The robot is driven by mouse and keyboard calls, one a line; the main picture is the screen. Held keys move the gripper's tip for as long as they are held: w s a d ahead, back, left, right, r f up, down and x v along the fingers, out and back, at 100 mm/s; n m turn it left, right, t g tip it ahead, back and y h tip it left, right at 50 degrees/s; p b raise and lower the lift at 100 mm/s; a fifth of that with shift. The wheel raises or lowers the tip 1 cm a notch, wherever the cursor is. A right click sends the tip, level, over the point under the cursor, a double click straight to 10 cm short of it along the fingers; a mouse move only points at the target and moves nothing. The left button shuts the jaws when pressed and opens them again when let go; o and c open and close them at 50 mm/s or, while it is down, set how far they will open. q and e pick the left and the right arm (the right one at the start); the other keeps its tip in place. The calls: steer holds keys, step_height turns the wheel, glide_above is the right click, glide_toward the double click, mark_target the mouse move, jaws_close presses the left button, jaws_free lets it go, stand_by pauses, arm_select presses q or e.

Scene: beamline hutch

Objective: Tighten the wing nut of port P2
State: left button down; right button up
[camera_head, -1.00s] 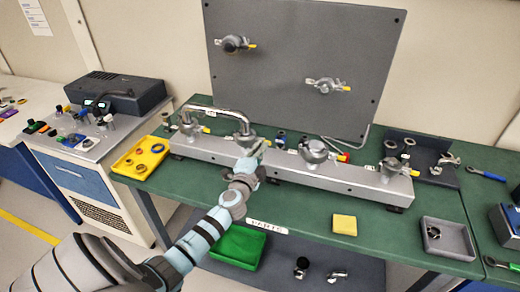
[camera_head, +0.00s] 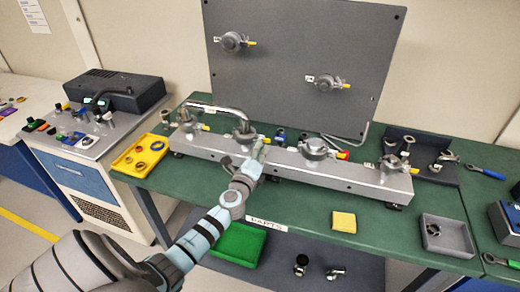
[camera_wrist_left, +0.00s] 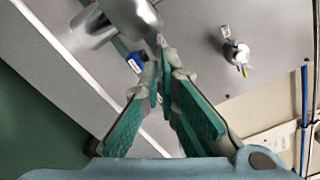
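A silver manifold block (camera_head: 330,177) lies along the green bench with several clamped ports on top. The second port from the left (camera_head: 244,134), at the end of the bent pipe (camera_head: 215,108), has my left gripper (camera_head: 259,150) at its front right side. Port labels are too small to read, so I cannot confirm which is P2. In the left wrist view, my teal-padded fingers (camera_wrist_left: 163,72) converge beside a rounded metal port body (camera_wrist_left: 128,18). A thin metal piece lies at their tips; whether they grip it is unclear. My right gripper is not in view.
An upright grey panel (camera_head: 290,70) with two more clamped ports stands behind the block. A yellow tray (camera_head: 125,168) with rings is at left. A yellow block (camera_head: 344,222) and grey tray (camera_head: 462,248) are at front right. The bench between them is largely clear.

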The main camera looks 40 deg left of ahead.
arm_select(q)
steer(key=shift+f+m, duration=0.15)
steer(key=shift+m, duration=0.25)
steer(key=c, duration=2.1)
jaws_free()
steer(key=shift+s, duration=0.1)
steer(key=v, duration=1.2)
